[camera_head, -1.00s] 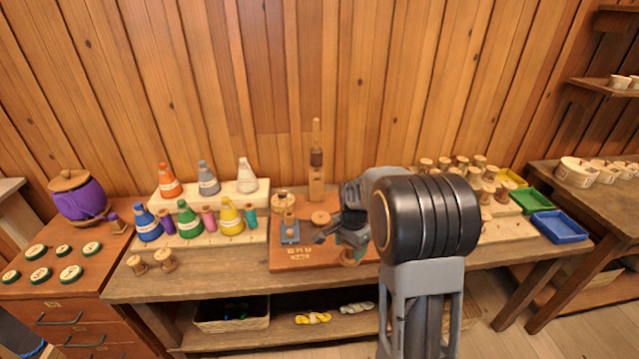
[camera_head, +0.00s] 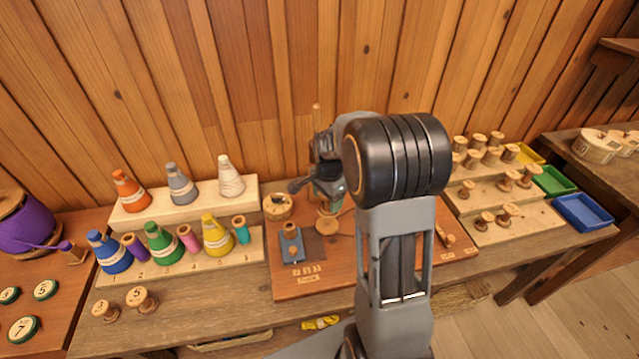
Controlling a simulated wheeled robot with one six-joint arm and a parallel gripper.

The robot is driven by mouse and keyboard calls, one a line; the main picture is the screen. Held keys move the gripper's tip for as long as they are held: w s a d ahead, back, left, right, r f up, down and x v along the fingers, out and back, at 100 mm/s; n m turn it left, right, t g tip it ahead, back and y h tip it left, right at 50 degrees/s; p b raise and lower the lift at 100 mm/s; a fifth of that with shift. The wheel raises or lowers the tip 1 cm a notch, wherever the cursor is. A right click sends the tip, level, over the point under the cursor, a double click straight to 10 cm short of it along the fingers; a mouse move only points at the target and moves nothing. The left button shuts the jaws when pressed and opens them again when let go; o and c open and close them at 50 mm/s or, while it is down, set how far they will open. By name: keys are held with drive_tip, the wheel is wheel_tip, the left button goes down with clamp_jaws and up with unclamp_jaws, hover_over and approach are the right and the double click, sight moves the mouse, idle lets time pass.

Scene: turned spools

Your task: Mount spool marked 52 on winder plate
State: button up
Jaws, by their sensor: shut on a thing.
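My gripper (camera_head: 328,192) is over the red-brown winder board (camera_head: 292,288), right of the grey block on it. It is shut on a small wooden spool (camera_head: 328,209), whose lower part shows under the fingers; its mark cannot be read. The round wooden winder plate (camera_head: 327,227) lies directly below the spool. I cannot tell whether the spool touches the plate or hangs just above it.
A grey block (camera_head: 291,245) stands left of the plate. Coloured thread cones (camera_head: 164,245) are on a stepped rack at left. Two loose spools (camera_head: 141,299) stand at the front left. Several wooden spools (camera_head: 487,220) are on racks at right, beside a blue tray (camera_head: 583,211).

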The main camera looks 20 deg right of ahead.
sight(327, 209)
drive_tip(key=shift+w+f, duration=0.25)
drive_tip(key=shift+w, duration=0.1)
drive_tip(key=shift+s+f+b, duration=0.1)
drive_tip(key=shift+f+b, duration=0.75)
drive_tip(key=shift+f, duration=0.05)
drive_tip(key=shift+f+b, duration=1.1)
drive_tip(key=shift+f, duration=0.45)
drive_tip(key=shift+f, duration=0.3)
drive_tip(key=shift+f+b, duration=0.6)
drive_tip(key=shift+b, duration=0.05)
drive_tip(key=o, duration=0.7)
drive_tip(key=shift+c, duration=0.2)
